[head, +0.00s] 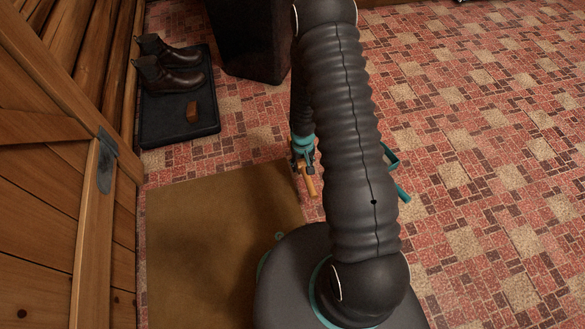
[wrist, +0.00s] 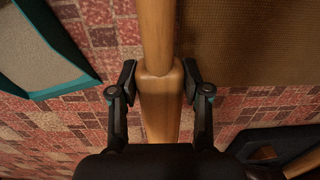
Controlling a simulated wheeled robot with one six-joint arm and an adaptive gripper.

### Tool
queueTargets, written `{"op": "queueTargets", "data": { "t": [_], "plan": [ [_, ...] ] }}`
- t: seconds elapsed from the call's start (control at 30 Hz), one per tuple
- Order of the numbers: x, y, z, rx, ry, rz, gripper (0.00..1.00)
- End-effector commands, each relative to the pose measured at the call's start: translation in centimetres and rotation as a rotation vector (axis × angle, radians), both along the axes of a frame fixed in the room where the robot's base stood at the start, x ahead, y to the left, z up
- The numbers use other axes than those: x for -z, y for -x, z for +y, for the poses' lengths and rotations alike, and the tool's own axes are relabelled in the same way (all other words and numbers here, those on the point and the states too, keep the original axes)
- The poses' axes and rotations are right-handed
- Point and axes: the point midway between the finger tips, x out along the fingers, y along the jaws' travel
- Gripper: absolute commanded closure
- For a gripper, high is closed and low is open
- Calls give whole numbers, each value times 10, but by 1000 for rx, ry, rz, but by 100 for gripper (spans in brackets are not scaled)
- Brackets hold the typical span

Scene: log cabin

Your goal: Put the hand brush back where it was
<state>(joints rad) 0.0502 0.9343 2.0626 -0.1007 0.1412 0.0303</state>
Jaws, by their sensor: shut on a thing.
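The hand brush shows in the head view as a light wooden handle (head: 311,186) below my gripper (head: 303,160). In the wrist view the wooden handle (wrist: 157,38) runs up the middle of the picture between the fingers of my gripper (wrist: 159,82). The gripper is shut on the thicker part of the handle, with a finger on either side. The bristles do not show clearly in either view. My arm hides part of the floor to the right of the gripper.
A teal dustpan (head: 402,192) lies on the tiled floor, partly behind my arm; it also shows in the wrist view (wrist: 62,88). A brown doormat (head: 190,235) lies left of the gripper. A black tray (head: 153,128) holds dark boots (head: 170,75) and a brown block (head: 192,112). Floor at right is clear.

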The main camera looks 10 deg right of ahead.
Motion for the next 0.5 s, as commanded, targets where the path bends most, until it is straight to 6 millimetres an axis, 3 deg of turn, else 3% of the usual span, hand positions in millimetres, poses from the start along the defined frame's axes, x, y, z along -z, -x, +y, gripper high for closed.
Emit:
{"op": "queueTargets", "data": {
  "t": [0.2,0.5],
  "plan": [
    [21,-25,23,3,4,0,80],
    [38,-29,29,8,3,2,80]
  ]
}}
